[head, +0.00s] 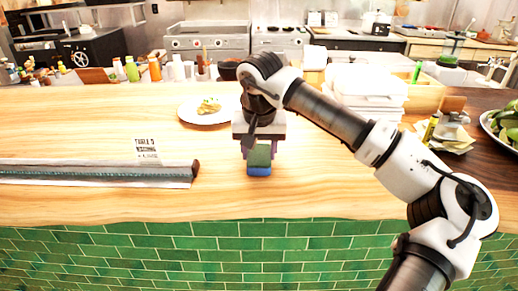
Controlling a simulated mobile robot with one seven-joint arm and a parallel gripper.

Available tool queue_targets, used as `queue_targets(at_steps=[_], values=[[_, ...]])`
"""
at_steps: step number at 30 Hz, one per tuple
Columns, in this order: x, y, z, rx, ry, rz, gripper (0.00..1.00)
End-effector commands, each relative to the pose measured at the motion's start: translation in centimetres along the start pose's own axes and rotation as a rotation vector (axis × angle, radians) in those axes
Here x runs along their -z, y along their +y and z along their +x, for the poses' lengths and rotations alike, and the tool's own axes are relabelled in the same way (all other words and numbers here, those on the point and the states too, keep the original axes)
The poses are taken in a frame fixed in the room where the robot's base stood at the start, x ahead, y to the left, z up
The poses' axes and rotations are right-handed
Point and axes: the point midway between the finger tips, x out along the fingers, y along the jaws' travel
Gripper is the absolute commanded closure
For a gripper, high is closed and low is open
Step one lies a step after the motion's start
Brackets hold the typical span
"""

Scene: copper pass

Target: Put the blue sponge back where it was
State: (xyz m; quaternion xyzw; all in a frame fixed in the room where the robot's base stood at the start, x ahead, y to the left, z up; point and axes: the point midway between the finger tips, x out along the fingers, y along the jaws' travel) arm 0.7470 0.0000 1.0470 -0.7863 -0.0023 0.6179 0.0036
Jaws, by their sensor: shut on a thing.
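The blue sponge (259,170) shows in the head view, near the front part of the wooden counter (330,195). It has a green upper part and a blue lower part. My gripper (259,152) points down from above and is shut on the sponge, with its fingers at the sponge's left and right sides. I cannot tell whether the sponge touches the counter or hangs just above it. My gripper and wrist hide part of the counter behind.
A white plate with food (190,112) lies just behind and left of my gripper. A long wrapped roll (100,173) and a small table sign (146,148) are at left. White stacked containers (368,85) stand behind my arm. The counter's front middle is clear.

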Motion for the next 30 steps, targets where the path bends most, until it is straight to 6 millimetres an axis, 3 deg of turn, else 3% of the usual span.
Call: queue_targets(at_steps=[11,12,16,25,30], values=[[-0.1,0.0,0.7,-0.001,0.001,0.001,0.8],[-0.1,0.0,0.5,-0.001,0.001,0.0,0.48],[-0.1,0.0,0.5,-0.001,0.001,0.0,0.31],[-0.1,0.0,0.3,-0.001,0.001,0.0,0.3],[0.0,0.1,-1.1,-0.003,0.004,0.001,0.3]])
